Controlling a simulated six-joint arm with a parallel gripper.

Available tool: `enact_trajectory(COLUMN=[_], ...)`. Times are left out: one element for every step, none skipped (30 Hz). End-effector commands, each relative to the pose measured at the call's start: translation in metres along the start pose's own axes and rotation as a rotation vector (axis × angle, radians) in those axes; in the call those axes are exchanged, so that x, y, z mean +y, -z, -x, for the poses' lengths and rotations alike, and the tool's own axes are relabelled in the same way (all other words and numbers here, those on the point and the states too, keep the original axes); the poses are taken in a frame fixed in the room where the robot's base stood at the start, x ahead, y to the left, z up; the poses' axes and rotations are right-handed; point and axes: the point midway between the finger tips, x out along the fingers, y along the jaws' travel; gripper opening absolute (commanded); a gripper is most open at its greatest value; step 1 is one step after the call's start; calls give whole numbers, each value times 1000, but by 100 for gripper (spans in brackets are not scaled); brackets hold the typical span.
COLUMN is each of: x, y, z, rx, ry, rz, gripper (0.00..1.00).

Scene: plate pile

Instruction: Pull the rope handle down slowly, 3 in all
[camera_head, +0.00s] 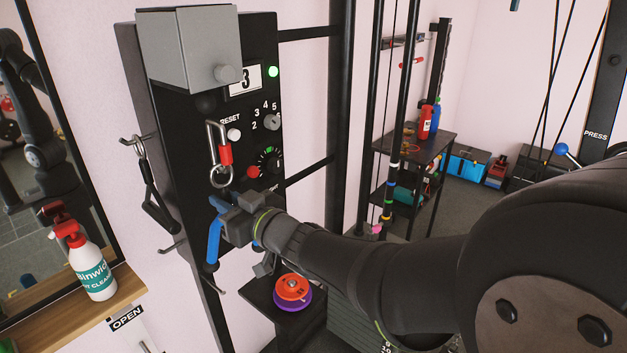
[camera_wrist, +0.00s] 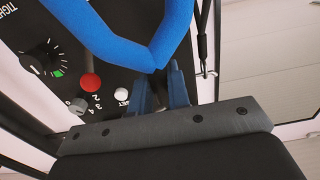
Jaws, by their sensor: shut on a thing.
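A blue rope handle (camera_head: 214,243) hangs at the front of a black wall panel (camera_head: 187,125). Above it hang a metal clip with a red sleeve (camera_head: 225,154) and a ring (camera_head: 222,177). My gripper (camera_head: 222,207) is shut on the blue handle; its fingers hide part of it. In the wrist view the handle (camera_wrist: 125,40) shows as a blue V meeting at my fingers (camera_wrist: 162,88). The counter window (camera_head: 245,79) reads 3. A green lamp (camera_head: 273,71) is lit. The white reset button (camera_head: 234,134) and red button (camera_head: 253,171) are on the panel.
A black handle (camera_head: 158,205) hangs on a hook left of the panel. A spray bottle (camera_head: 88,262) stands on a wooden shelf (camera_head: 104,305). Orange and purple discs (camera_head: 292,290) lie on a small black stand below my arm. A black rack (camera_head: 408,180) stands behind.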

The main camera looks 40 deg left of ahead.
Motion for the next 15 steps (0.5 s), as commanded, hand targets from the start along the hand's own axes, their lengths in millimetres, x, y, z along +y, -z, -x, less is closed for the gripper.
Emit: enact_trajectory(x=[0, 0, 0, 0, 0, 0, 0, 0, 0, 0, 0, 0, 0, 0, 0], y=[-4, -4, -4, -4, -4, -4, -4, -4, -4, -3, -3, -3, -3, -3, -2], z=[0, 0, 0, 0, 0, 0, 0, 0, 0, 0, 0, 0, 0, 0, 0], rx=[-8, -8, -8, -8, -8, -8, -8, -8, -7, -7, -6, -6, -5, -5, -5], ry=[0, 0, 0, 0, 0, 0, 0, 0, 0, 0, 0, 0, 0, 0, 0], rz=[-2, -2, -2, -2, -2, -2, -2, -2, -1, -1, -1, -1, -1, -1, -1], gripper=[0, 0, 0, 0, 0, 0, 0, 22, 30, 36, 41, 41, 41, 41, 41])
